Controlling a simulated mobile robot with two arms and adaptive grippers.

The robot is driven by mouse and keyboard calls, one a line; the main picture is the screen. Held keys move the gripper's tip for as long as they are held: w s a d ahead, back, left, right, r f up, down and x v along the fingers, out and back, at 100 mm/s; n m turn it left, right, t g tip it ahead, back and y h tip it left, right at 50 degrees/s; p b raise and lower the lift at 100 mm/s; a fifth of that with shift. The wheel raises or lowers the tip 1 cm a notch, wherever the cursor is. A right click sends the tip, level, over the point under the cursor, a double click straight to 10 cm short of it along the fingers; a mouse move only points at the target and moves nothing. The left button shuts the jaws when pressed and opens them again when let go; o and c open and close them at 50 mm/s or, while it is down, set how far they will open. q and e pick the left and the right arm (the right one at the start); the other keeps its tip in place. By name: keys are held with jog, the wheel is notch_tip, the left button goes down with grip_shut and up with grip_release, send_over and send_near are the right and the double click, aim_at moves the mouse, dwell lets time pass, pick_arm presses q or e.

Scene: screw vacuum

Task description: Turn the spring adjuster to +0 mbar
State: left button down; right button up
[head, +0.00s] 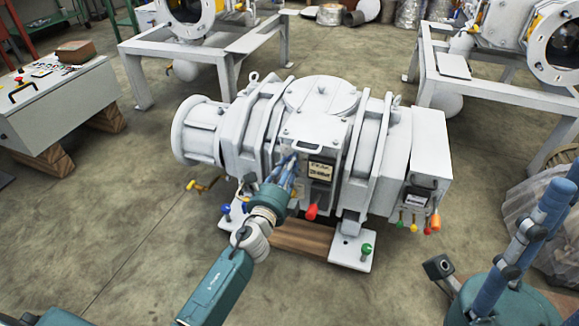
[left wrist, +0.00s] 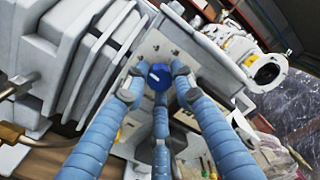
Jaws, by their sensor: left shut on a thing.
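The spring adjuster appears as a round blue knob (left wrist: 158,77) with a white mark in the left wrist view. It sits on the pale front face of the white vacuum pump (head: 322,95). My left gripper (left wrist: 157,84) has its blue ribbed fingers closed around the knob. In the head view my left gripper (head: 287,160) reaches the pump's front, left of the label plate (head: 321,170), and its fingers hide the knob there. The scale around the knob cannot be read. My right gripper (head: 530,225) stands at the lower right, away from the pump, with its blue fingers pointing up and apart.
Red (head: 311,211), green (head: 366,249) and orange (head: 436,222) handles or knobs stick out along the pump's lower front. A grey control console (head: 40,115) stands at the left. White frames with machines stand behind. The concrete floor in front is mostly clear.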

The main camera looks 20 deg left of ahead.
pick_arm(q)
jog(key=shift+d+f+n, duration=0.1)
jog(key=shift+f+n, duration=0.15)
jog(key=shift+n, duration=0.35)
jog(key=shift+s, duration=0.1)
jog(key=c, duration=1.6)
grip_release()
jog(key=shift+d, duration=0.1)
jog(key=shift+o, duration=0.8)
jog(key=shift+r, duration=0.15)
jog(key=s, duration=1.2)
jog(key=shift+a, duration=0.3)
